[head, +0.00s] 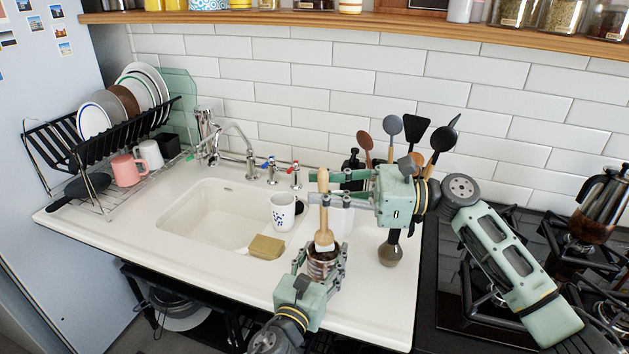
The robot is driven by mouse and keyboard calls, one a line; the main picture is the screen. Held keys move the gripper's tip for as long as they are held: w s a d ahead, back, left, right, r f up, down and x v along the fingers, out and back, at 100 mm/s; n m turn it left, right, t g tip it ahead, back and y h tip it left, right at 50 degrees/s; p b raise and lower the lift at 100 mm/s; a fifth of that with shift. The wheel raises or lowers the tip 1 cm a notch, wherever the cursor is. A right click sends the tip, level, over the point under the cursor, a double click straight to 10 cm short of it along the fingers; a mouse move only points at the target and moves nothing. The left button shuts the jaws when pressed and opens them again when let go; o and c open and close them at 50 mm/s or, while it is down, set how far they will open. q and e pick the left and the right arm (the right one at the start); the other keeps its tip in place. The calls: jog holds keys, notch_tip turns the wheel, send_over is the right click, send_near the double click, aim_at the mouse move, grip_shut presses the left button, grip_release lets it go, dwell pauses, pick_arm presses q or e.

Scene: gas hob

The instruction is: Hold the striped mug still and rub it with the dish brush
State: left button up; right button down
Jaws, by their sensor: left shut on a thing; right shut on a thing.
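The striped mug (322,270) stands at the front right of the white sink counter, with brownish and pale bands partly hidden by fingers. My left gripper (322,260) is shut around its sides from the front. The dish brush (324,220) has a pale wooden handle and stands upright over the mug. Its white-edged head is at the mug's mouth; I cannot tell how deep it reaches inside. My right gripper (318,189) comes from the right and is shut on the upper handle.
A white mug with blue spots (283,212) and a tan sponge (266,247) are left of the grippers, by the sink basin (215,215). A utensil holder stands behind my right gripper. The gas hob (450,300) is at right; a dish rack (70,150) is at left.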

aim_at(323, 220)
jog(key=shift+f, duration=3.65)
jog(key=shift+f, duration=0.75)
